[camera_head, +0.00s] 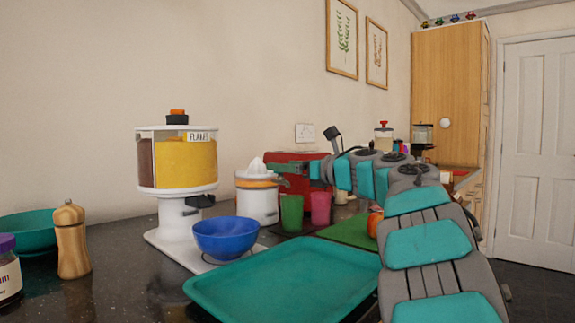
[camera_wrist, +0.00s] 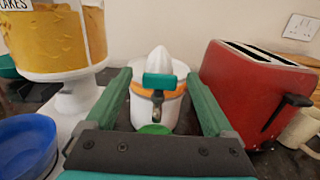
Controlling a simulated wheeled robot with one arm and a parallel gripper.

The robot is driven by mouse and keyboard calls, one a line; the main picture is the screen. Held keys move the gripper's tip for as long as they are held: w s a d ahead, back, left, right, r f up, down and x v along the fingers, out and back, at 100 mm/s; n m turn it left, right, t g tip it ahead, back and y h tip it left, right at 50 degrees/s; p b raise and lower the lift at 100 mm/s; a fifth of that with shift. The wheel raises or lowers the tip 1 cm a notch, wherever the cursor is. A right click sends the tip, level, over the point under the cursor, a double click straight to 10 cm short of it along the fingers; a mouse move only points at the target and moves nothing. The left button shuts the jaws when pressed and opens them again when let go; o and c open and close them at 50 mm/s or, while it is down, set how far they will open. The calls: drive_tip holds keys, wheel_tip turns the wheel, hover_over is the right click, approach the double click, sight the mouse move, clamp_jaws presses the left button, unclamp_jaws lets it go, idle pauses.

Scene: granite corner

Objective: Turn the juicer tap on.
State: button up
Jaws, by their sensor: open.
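The juicer (camera_head: 257,204) is white with an orange ring and a white cone, on the counter right of the blue bowl. In the wrist view the juicer (camera_wrist: 142,108) is straight ahead. Its tap (camera_wrist: 158,82) appears as a teal block on a dark stem at the front; in the head view I cannot make it out clearly. My gripper (camera_wrist: 157,76) is open, with one green finger on each side of the tap and nothing held. In the head view my gripper (camera_head: 278,172) is beside the juicer's upper right. Whether either finger touches the juicer is unclear.
A red toaster (camera_wrist: 255,88) stands close on the right. A flakes dispenser (camera_head: 178,165) and blue bowl (camera_head: 226,238) stand left. A green cup (camera_head: 291,214) and pink cup (camera_head: 320,208) stand below my gripper. A teal tray (camera_head: 285,283) lies in front.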

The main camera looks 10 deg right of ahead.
drive_tip(key=shift+c, duration=0.3)
drive_tip(key=c, duration=1.3)
drive_tip(key=shift+w+d+r+n+g+y, duration=0.1)
drive_tip(key=shift+w+n+g+y, duration=0.05)
drive_tip(key=shift+n+g+y, duration=0.35)
drive_tip(key=shift+w+d+n+g+y, duration=0.1)
drive_tip(key=shift+n+g+y, duration=0.3)
drive_tip(key=shift+y, duration=0.2)
drive_tip(key=shift+w+r+n+g+y+p, duration=0.1)
drive_tip(key=shift+n+g+y+p, duration=0.6)
drive_tip(key=shift+g, duration=0.2)
drive_tip(key=shift+n+g+y, duration=0.3)
drive_tip(key=shift+w+d+n+g+p, duration=0.1)
drive_tip(key=shift+n+g+p, duration=0.2)
drive_tip(key=shift+g+p, duration=0.15)
drive_tip(key=shift+y, duration=0.3)
drive_tip(key=shift+f, duration=0.2)
drive_tip(key=o, duration=1.4)
drive_tip(key=shift+c, duration=0.2)
